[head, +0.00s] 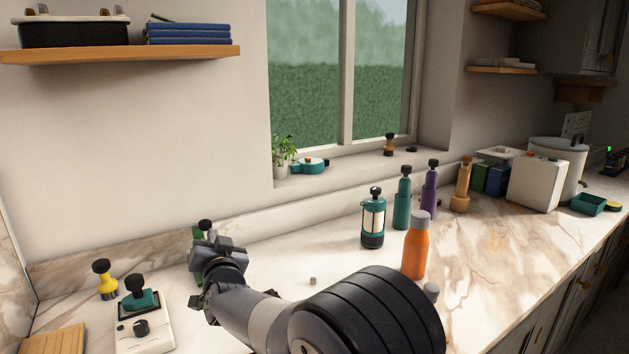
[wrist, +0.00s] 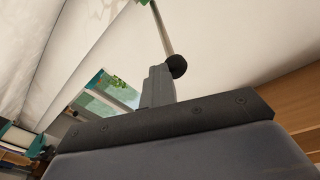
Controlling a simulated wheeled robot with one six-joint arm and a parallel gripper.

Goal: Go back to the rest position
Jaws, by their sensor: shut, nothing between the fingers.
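My gripper (head: 207,246) is at the left end of the marble counter in the head view, with my arm reaching in from the lower right. In the wrist view the fingers (wrist: 158,84) are together with nothing between them. Beside the fingertips is a black knob (wrist: 176,67) on a thin rod, with a bit of green at the picture's top edge. In the head view a green item (head: 197,238) with a black knob (head: 205,225) stands just behind my gripper, mostly hidden by it. I cannot tell whether they touch.
A white device (head: 144,331) with a black-knobbed top and a yellow item (head: 105,282) stand left of my gripper. A teal-and-white lantern-like item (head: 373,222), an orange bottle (head: 415,250) and a teal bottle (head: 402,203) stand to the right. A small grey piece (head: 312,281) lies on otherwise clear counter.

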